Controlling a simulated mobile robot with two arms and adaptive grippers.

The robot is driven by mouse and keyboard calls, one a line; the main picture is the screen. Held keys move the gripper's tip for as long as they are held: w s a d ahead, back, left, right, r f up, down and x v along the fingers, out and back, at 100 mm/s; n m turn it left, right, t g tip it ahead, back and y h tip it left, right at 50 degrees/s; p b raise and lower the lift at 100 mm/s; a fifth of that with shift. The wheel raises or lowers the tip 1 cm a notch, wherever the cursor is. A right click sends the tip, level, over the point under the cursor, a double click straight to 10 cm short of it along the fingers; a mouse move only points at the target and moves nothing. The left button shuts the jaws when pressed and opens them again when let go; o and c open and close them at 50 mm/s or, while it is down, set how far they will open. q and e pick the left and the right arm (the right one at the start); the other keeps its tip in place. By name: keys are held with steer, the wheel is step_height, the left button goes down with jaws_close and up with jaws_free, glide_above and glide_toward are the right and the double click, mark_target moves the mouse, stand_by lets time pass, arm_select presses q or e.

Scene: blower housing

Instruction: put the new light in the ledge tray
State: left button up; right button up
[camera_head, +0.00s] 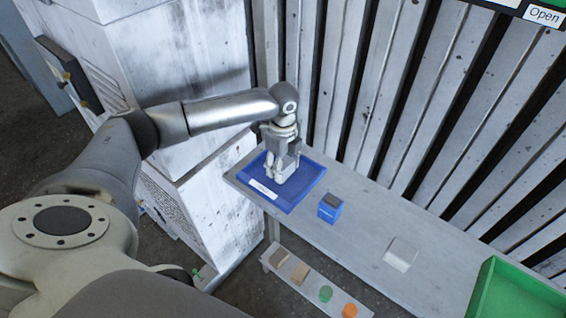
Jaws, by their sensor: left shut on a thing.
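My left gripper (281,174) points down over the blue tray (305,186) at the left end of the grey bench. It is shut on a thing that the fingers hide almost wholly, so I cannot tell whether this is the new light. The fingertips are low over the tray floor, and I cannot tell whether the held thing touches it. The tray is shallow, with a white label (263,188) at its front left. No other thing in view is clearly a light. My right gripper is not in view.
On the bench (350,232) stand a blue box with a dark top (330,208), a pale block (400,254) and a green tray (515,292). A low shelf holds brown blocks (290,268), a green disc (326,293) and an orange disc (350,310). Slatted panels rise behind.

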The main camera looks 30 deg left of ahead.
arm_select(q)
steer(key=o, duration=1)
steer(key=shift+f, duration=0.1)
steer(key=shift+o, duration=0.4)
steer(key=shift+w+r, duration=0.1)
steer(key=shift+r, duration=0.5)
step_height(320, 180, up, 11)
steer(key=b, duration=0.3)
